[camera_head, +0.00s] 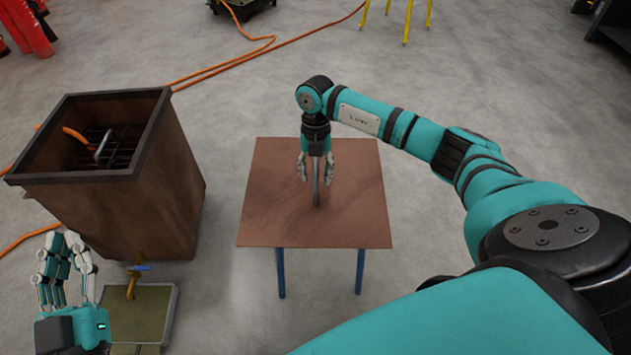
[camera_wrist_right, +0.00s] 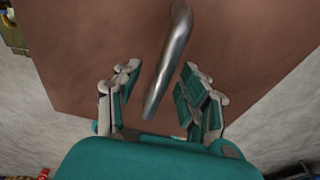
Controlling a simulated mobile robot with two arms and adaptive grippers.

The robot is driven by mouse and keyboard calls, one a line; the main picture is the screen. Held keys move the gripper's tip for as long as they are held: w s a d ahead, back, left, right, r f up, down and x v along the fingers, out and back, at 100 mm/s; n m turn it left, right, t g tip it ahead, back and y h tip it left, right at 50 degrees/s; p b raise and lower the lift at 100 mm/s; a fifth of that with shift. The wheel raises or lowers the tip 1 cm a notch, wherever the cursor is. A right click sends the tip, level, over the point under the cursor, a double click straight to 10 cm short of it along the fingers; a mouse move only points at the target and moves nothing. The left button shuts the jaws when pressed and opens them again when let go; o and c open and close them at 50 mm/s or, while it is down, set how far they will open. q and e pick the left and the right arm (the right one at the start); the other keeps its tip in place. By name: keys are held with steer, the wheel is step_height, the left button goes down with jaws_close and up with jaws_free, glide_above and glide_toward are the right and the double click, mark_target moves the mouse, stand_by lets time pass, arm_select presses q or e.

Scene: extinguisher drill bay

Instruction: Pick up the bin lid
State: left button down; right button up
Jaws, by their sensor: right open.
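The bin lid (camera_head: 270,215) is a flat, reddish-brown square panel resting level on a stand with blue legs. A grey metal bar handle (camera_wrist_right: 170,65) rises from the lid's middle, and it also shows in the head view (camera_head: 317,185). My right gripper (camera_head: 317,178) points down over the lid, open, with the handle between its spread fingers. In the right wrist view the fingers (camera_wrist_right: 155,88) stand on either side of the handle, with gaps showing. My left gripper (camera_head: 70,250) is at the lower left, away from the lid, its fingers spread and empty.
An open brown bin (camera_head: 165,165) with a dark rim stands left of the lid; a grate and an orange hose show inside. A shallow green tray (camera_head: 150,310) lies by its base under a blue-handled tap (camera_head: 135,270). Orange hose crosses the floor behind. Floor between is clear.

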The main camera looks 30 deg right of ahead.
steer(key=shift+f, duration=0.15)
jaws_close()
steer(key=shift+w, duration=0.1)
stand_by(0.5)
steer(key=shift+r, duration=0.2)
